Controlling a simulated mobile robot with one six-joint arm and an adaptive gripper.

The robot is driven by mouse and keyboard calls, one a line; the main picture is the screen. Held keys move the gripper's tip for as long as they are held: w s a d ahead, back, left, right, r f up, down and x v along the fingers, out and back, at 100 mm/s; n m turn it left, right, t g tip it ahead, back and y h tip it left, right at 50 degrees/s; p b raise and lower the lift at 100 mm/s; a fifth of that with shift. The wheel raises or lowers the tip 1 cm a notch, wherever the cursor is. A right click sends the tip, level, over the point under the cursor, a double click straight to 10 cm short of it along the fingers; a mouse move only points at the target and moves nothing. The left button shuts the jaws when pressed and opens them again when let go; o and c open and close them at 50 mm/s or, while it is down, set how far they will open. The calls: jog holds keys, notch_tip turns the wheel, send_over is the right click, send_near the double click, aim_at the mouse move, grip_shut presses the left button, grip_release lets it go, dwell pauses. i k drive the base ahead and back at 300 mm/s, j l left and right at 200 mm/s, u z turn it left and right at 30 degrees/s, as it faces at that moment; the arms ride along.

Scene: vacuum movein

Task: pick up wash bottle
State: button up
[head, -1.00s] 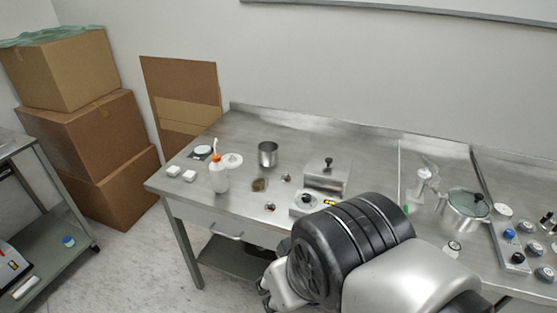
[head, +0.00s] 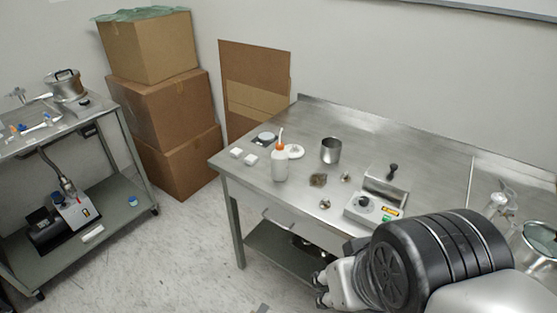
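The wash bottle (head: 280,164) is white with an orange cap and a thin bent spout. It stands upright on the left part of the steel table (head: 323,119). My arm crosses the lower right of the head view, in front of the table. Part of my gripper (head: 321,289) shows at the arm's left end, low and to the right of the bottle and well apart from it. Its fingertips are too small and partly hidden, so I cannot tell whether it is open or shut.
A white dish (head: 294,151), a metal beaker (head: 331,150) and two small white blocks stand near the bottle. Cardboard boxes (head: 170,105) and a steel cart (head: 122,195) stand left. The floor between cart and table is mostly clear.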

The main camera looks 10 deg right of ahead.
aim_at(280, 157)
jog(key=i+j+z, duration=0.35)
jog(key=j, duration=0.25)
jog(key=i+j+z, duration=0.2)
jog(key=j+z, duration=0.15)
jog(key=j, duration=0.3)
jog(key=i+j+z, duration=0.2)
jog(key=j, duration=0.15)
jog(key=k, duration=0.1)
